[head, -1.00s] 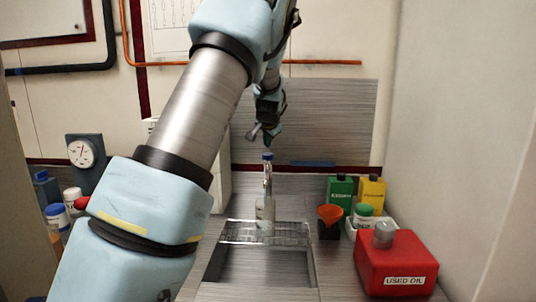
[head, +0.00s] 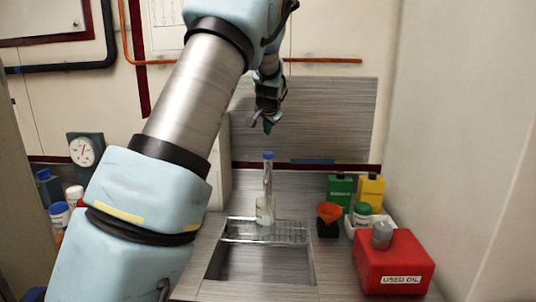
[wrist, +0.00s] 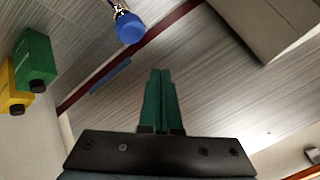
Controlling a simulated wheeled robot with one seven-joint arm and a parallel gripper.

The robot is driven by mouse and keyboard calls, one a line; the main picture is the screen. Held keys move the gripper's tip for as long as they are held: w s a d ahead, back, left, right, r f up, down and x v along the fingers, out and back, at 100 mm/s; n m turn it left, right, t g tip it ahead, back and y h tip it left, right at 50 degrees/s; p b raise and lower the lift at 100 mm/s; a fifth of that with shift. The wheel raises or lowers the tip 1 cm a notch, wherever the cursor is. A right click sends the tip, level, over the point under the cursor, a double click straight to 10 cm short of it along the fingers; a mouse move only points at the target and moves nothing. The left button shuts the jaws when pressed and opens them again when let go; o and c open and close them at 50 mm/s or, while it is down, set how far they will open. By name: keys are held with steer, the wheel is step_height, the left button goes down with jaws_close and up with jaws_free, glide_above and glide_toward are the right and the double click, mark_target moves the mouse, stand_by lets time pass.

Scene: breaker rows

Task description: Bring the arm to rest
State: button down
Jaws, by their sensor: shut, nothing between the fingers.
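My gripper (head: 268,126) is raised above the counter, over a clear bottle with a blue cap (head: 266,200), and apart from it. In the wrist view its green fingers (wrist: 158,100) are shut together with nothing between them. The blue cap of the bottle (wrist: 129,28) shows at the top of the wrist view. The bottle stands upright on a wire rack (head: 285,231) over a recessed basin. My arm crosses the left and middle of the head view and hides part of the back wall.
A red USED OIL box (head: 394,262) stands at the right. A gauge (head: 83,151) and several small bottles are at the left. The air around my gripper is clear.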

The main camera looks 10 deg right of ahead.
steer(key=s+a+f+n+g, duration=0.35)
steer(key=s+a+f, duration=0.25)
steer(key=s+a, duration=0.55)
steer(key=s+a+f+n+g, duration=0.2)
steer(key=s+a, duration=0.4)
steer(key=s, duration=0.6)
steer(key=s+a+f+n+g+y, duration=0.1)
steer(key=s+a+f+n, duration=0.3)
steer(key=s, duration=0.9)
steer(key=shift+a+f+g, duration=0.45)
steer(key=shift+a+f, duration=0.3)
steer(key=shift+a, duration=0.35)
stand_by(1.2)
